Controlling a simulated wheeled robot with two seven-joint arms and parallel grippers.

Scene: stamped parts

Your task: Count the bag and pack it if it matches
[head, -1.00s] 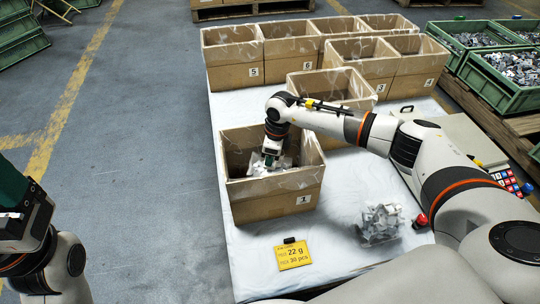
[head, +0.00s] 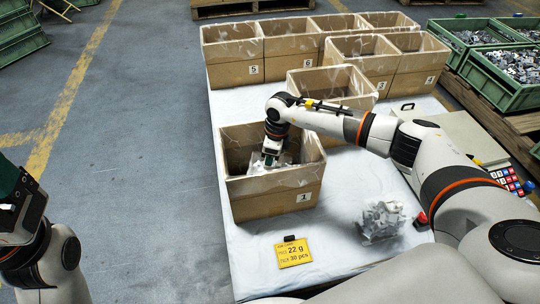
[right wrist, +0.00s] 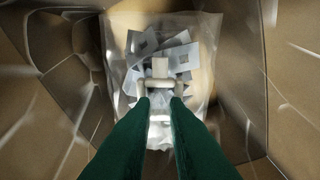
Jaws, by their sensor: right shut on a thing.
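My right gripper (head: 270,160) reaches down into the open cardboard box labelled 1 (head: 265,208). It is shut on a clear bag of grey stamped parts (right wrist: 188,55). The bag is inside the box, below the rim; whether it touches the bottom is unclear. Another clear bag of grey parts (head: 382,220) lies on the white table at the right. A yellow card (head: 293,253) reads 22 g and 30 pcs. My left gripper (head: 12,195) shows only partly at the left edge, with its fingertips out of clear sight.
Several more open boxes stand behind, including box 5 (head: 233,74) and box 4 (head: 425,74). A beige device with a keypad (head: 508,182) and a red button (head: 422,218) are at the right. Green crates of parts (head: 505,78) stand beyond.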

